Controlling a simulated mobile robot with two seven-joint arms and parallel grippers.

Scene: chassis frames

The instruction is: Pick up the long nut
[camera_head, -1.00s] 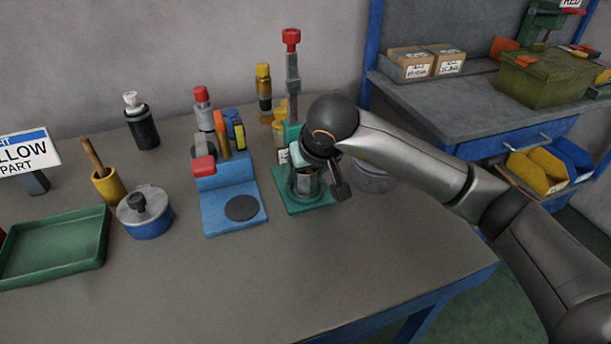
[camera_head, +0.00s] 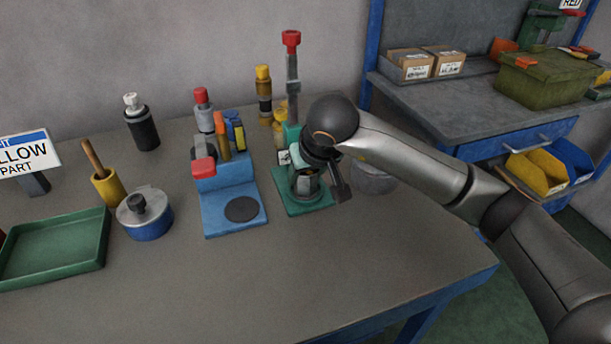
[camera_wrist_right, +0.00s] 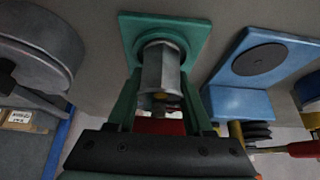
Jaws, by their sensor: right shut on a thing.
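The long nut (camera_head: 307,184) is a grey metal hex piece. It stands upright on the green base of the green fixture (camera_head: 290,205), which has a tall post with a red top. In the right wrist view the nut (camera_wrist_right: 161,70) stands at the upper middle, with the green base plate (camera_wrist_right: 190,35) around its far end. My right gripper (camera_head: 312,178) reaches down over the nut in the head view. In the wrist view its fingers (camera_wrist_right: 161,98) are on either side of the nut, shut on it. The arm partly hides the fixture. My left gripper is not in view.
A blue fixture (camera_head: 218,212) with a red-tipped clamp stands close left of the green one. A round grey container (camera_head: 374,178) stands right, behind my arm. A blue-grey pot (camera_head: 147,215) and a green tray (camera_head: 55,250) are at left. The front of the table is clear.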

